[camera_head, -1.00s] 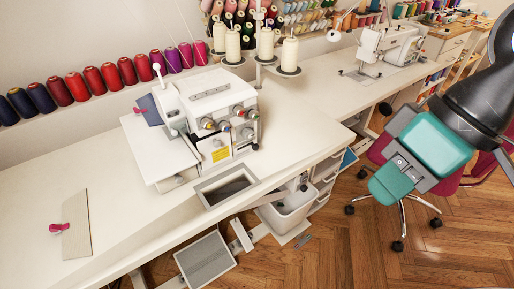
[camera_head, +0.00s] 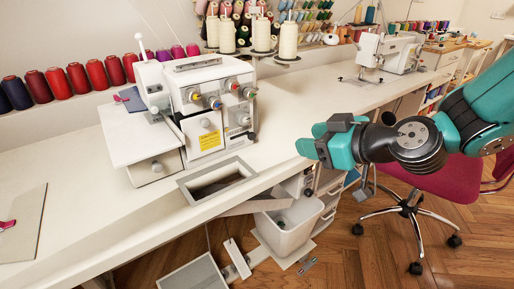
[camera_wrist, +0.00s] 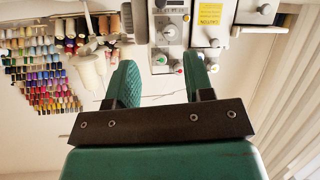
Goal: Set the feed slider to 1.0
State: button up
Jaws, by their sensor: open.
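The white overlock machine (camera_head: 205,100) stands on the long white table, with several coloured dials on its upper front and a yellow label below them. The feed slider itself is too small to make out. My gripper (camera_head: 308,139) is over the table's front edge, to the right of the machine and apart from it. In the wrist view my gripper (camera_wrist: 160,82) shows two green fingers spread apart with nothing between them. Beyond them the machine's front (camera_wrist: 185,30) appears upside down, with knobs and the yellow label.
The white table (camera_head: 300,105) is clear between the overlocker and the sewing machine (camera_head: 385,52) at the back right. Thread cones (camera_head: 262,35) stand behind the overlocker. A rectangular opening (camera_head: 216,180) lies at the table's front edge. A magenta chair (camera_head: 440,180) stands on the right.

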aim_at(253, 136)
jog(key=p+x, duration=0.2)
jog(key=x, duration=1.5)
jog(key=shift+s+a+r, duration=0.1)
jog(key=shift+s, duration=0.05)
grip_shut()
